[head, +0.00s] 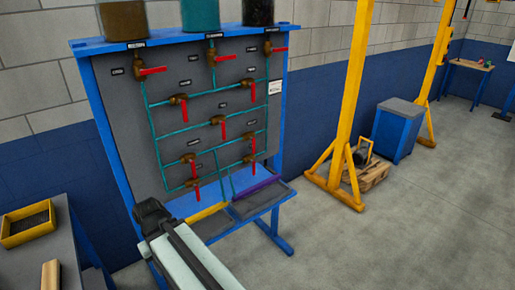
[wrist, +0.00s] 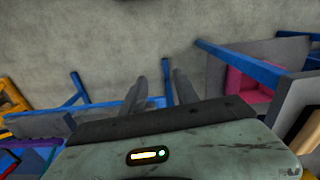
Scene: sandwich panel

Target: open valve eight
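A grey panel (head: 112,110) in a blue frame carries several brass valves with red handles on green pipes. The top valves (head: 138,69), (head: 212,54) and (head: 267,49) have handles pointing sideways. Lower valves, such as the left-middle one (head: 179,98), the central one (head: 218,121) and the lower-left one (head: 188,159), have handles hanging down. The small labels cannot be read, so I cannot tell which is valve eight. My gripper (head: 150,213) is in front of the panel's lower left. In the wrist view its two fingers (wrist: 160,90) are apart with nothing between them.
Brown, teal and dark tanks (head: 201,16) stand on top of the panel. A tray shelf (head: 262,200) juts out below it. A table with a yellow bin (head: 28,224) is at left. A yellow gantry (head: 352,100) and blue cabinet (head: 397,130) stand right. The right foreground floor is clear.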

